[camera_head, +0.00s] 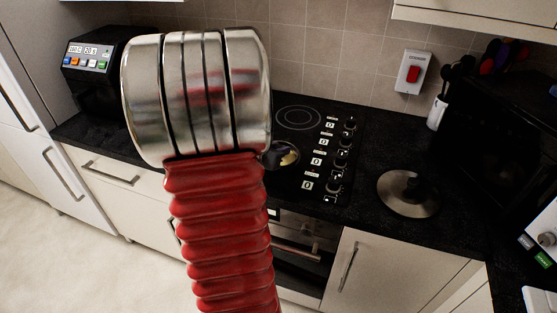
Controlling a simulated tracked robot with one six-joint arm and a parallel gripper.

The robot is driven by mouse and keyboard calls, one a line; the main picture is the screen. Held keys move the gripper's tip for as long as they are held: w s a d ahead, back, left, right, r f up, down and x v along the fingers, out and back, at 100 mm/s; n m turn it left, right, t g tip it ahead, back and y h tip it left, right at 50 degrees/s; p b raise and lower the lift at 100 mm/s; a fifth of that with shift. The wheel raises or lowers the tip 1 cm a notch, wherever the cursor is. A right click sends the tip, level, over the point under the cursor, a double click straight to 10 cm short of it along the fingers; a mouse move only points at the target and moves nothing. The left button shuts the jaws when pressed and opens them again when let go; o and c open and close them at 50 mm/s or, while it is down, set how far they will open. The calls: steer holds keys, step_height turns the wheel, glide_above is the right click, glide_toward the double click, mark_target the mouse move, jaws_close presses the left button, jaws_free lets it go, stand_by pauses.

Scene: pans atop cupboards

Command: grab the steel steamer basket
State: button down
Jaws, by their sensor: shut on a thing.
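My red ribbed arm and its banded steel end section fill the centre of the head view. They hide my gripper, so its fingers do not show. A small rounded shiny piece (283,155), dark with a yellowish patch, pokes out to the right of my arm over the hob. Most of it is hidden, and I cannot tell whether it is the steel steamer basket. No other steamer basket can be made out.
The black hob (308,140) has a row of knobs. A round steel lid (408,196) with a dark knob lies on the right counter. A black appliance (88,55) stands at the left, a dark oven-like box (500,125) at the right. Cupboards line the front.

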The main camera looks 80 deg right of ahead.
mark_target(278, 146)
stand_by(0.3)
steer(key=shift+r, duration=5)
steer(key=shift+w, duration=0.1)
